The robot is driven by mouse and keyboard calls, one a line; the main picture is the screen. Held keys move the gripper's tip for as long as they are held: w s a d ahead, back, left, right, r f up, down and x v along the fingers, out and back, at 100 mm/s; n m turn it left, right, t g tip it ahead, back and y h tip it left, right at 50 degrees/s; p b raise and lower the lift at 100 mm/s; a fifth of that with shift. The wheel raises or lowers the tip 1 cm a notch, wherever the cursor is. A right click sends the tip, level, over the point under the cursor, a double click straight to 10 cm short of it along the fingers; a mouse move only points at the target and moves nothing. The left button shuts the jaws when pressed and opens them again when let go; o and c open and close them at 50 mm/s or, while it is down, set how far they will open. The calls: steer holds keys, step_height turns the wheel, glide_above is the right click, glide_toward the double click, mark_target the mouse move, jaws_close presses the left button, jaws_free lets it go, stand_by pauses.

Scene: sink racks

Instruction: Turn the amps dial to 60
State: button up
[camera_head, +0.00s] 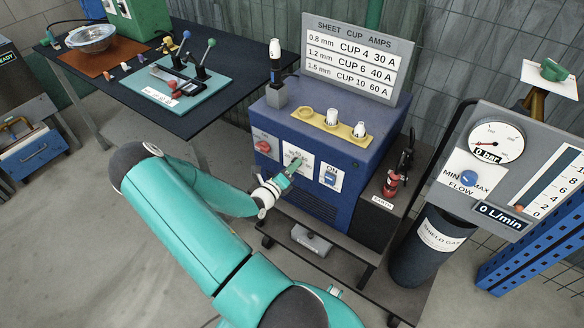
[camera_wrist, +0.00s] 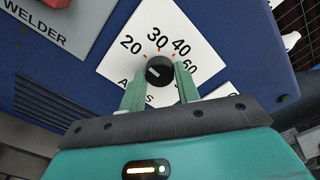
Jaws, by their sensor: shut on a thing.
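The amps dial (camera_wrist: 159,70) is a small black round knob on a white plate (camera_wrist: 110,68) marked 20, 30, 40 and 60. In the wrist view my gripper (camera_wrist: 160,82) has its two green fingers on either side of the knob, shut on it. A short pale mark on the knob lies left of its centre, toward the lower left; which number it reads is unclear. In the head view my gripper (camera_head: 288,172) is at the white dial plate (camera_head: 299,160) on the front of the blue welder (camera_head: 330,130), and hides the knob.
A red knob (camera_head: 263,146) is left of the dial plate and a blue ON switch (camera_head: 330,179) is right of it. A sheet, cup and amps chart (camera_head: 355,60) stands on the welder, behind a yellow cup holder (camera_head: 312,118). A gas cylinder (camera_head: 428,250) stands right.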

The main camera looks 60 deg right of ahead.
steer(key=shift+m, duration=0.3)
steer(key=m, duration=2.6)
steer(key=shift+w, duration=0.1)
stand_by(0.4)
steer(key=o, duration=1)
